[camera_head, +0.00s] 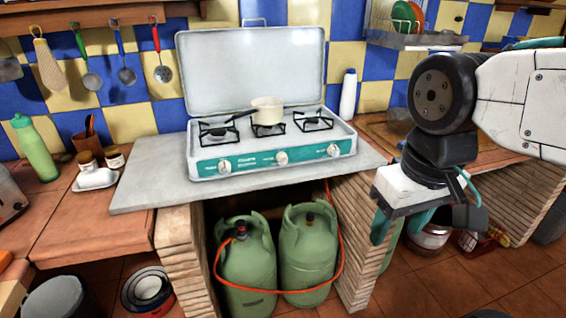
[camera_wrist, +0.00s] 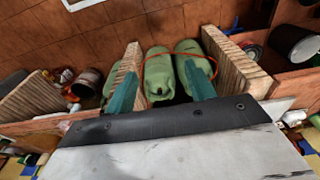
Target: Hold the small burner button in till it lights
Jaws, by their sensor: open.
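The white camping stove (camera_head: 200,150) stands on a grey slab with its lid raised. Its teal front panel carries a left knob (camera_head: 225,166), a middle knob (camera_head: 281,158) and a right knob (camera_head: 334,150). I cannot tell which belongs to the small burner, nor make out a separate button. No flame shows. A cream pot (camera_head: 267,108) sits on the middle burner; the left burner (camera_head: 218,131) and right burner (camera_head: 314,120) are bare. My gripper (camera_head: 402,228) is open and empty, right of the stove and below its panel. Its teal fingers stand apart in the wrist view (camera_wrist: 160,68).
Green gas bottles (camera_head: 246,265) with an orange hose stand under the slab (camera_head: 150,185) between brick piers (camera_head: 356,235). A white bottle (camera_head: 348,94) stands right behind the stove. Space directly before the knobs is clear. Pots (camera_head: 149,289) sit on the floor at left.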

